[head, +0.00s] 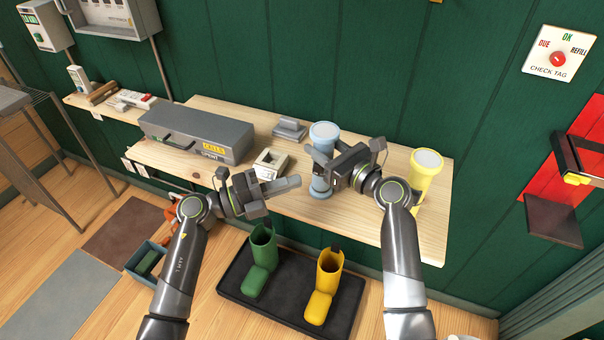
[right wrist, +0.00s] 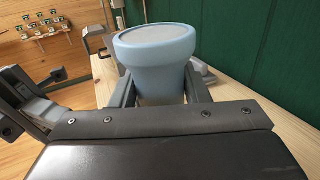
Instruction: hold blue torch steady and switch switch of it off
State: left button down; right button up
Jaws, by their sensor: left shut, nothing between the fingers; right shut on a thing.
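The blue torch (head: 324,133) stands upright on the wooden shelf, its wide pale lens end up. My right gripper (head: 326,168) is shut around its body from the right. In the right wrist view the torch head (right wrist: 155,48) rises between the fingers (right wrist: 160,95). My left gripper (head: 292,183) is shut and empty, its fingertips just left of the torch's lower body. Whether they touch it I cannot tell. The torch's switch is not visible; the grippers hide part of the body.
A yellow torch (head: 425,168) stands at the shelf's right, behind my right arm. A grey cells case (head: 197,133), a small beige holder (head: 271,163) and a grey block (head: 289,129) lie on the shelf (head: 432,240). Green and yellow boots stand on a black tray (head: 235,286) below.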

pick_arm(q)
jog(key=v, duration=0.8)
jog(key=shift+r, duration=0.75)
pick_arm(e)
jog(key=shift+f, duration=0.1)
pick_arm(q)
jog(key=shift+a, duration=0.1)
pick_arm(e)
jog(key=o, duration=1.2)
jog(key=shift+w, duration=0.1)
